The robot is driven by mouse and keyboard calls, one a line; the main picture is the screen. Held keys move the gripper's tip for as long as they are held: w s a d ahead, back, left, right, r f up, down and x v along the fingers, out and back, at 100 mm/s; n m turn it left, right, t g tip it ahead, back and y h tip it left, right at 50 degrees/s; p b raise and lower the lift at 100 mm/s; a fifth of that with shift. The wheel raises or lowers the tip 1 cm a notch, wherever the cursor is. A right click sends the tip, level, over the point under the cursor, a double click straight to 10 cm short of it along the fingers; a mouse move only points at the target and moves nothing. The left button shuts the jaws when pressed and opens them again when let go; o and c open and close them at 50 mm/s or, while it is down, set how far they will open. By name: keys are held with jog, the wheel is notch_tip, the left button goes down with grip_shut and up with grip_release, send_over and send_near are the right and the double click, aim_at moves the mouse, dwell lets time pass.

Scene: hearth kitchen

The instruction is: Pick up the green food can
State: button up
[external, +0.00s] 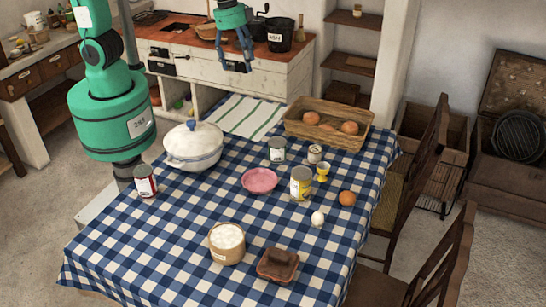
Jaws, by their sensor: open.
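A small can with a dark green and pale label (277,150) stands upright on the checked tablecloth, in front of the basket's left end. It looks like the green food can, though its label is too small to read. Two other cans stand upright on the table: a red and white one (145,182) near the left edge and a yellow one (301,184) right of the middle. My gripper (235,66) is open and empty, pointing down. It appears high up at the top of the view, apart from the can.
A lidded white pot (193,146) stands left of the can, and a wicker basket (365,131) with round brown items behind right. A pink bowl (260,180) is in front. A yellow cup (322,172) and small jar (314,154) stand to the right. Chairs (440,265) line the right side.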

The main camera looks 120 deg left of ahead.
jog(key=w+a+f+g, duration=0.1)
jog(key=w+a+f, duration=0.15)
jog(key=f, duration=0.35)
jog(key=w+a+f, duration=0.1)
jog(key=w+f, duration=0.3)
jog(key=f, duration=0.2)
jog(key=m+g, duration=0.1)
send_over(278, 142)
notch_tip(278, 142, down, 11)
jog(key=shift+s+a+p, duration=0.15)
jog(key=shift+p, duration=0.25)
jog(key=shift+f, duration=0.1)
jog(key=shift+f+b, duration=0.5)
jog(key=shift+f, duration=3.65)
jog(key=shift+f, duration=0.1)
jog(key=shift+f+b, duration=0.45)
jog(key=shift+f, duration=2.05)
jog(key=c, duration=1.6)
